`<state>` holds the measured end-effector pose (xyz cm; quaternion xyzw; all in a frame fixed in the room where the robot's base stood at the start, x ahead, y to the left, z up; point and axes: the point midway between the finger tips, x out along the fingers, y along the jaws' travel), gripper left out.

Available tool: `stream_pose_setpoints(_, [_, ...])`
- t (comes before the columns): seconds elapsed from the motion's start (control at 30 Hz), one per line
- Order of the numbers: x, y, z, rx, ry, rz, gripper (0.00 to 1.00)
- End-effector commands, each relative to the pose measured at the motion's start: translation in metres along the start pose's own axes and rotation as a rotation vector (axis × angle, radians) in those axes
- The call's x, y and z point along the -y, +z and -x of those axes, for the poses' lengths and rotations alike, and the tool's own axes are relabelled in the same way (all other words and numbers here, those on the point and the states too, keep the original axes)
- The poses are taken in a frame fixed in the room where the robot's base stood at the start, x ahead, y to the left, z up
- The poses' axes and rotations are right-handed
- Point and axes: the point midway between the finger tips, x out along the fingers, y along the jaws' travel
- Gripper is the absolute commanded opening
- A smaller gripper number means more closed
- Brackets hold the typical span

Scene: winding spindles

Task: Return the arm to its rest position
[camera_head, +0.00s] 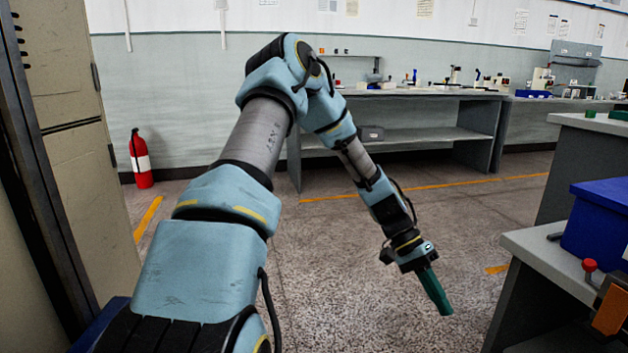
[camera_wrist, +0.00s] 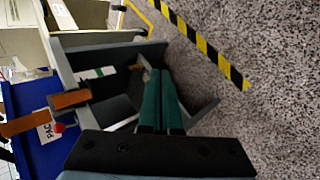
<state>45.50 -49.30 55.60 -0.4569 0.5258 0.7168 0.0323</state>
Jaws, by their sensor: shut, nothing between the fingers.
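My arm is blue and grey and bends over at the elbow in the head view. My gripper (camera_head: 438,292) hangs at its end over open floor, pointing down and to the right, with green fingers. In the wrist view the two green fingers (camera_wrist: 160,102) lie side by side, touching, with nothing held between them. The gripper is left of the near grey workbench (camera_head: 545,255) and apart from it.
A blue bin (camera_head: 598,222) and a red knob (camera_head: 589,265) are on the near bench at right. A tan cabinet (camera_head: 85,190) stands at left, with a red extinguisher (camera_head: 141,160) beyond it. A long bench (camera_head: 420,137) lines the back. The middle floor is clear.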

Motion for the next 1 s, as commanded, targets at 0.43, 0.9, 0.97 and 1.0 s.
stream_pose_setpoints(0.43, [0.074,0.155,0.157,-0.206,-0.613,0.426,0.0])
stream_pose_setpoints(0.9, [0.063,0.262,0.229,-0.487,-0.808,0.699,0.0])
stream_pose_setpoints(0.97, [0.052,0.261,0.239,-0.481,-0.805,0.696,0.0])
stream_pose_setpoints(1.0, [0.047,0.261,0.244,-0.48,-0.805,0.695,0.0])
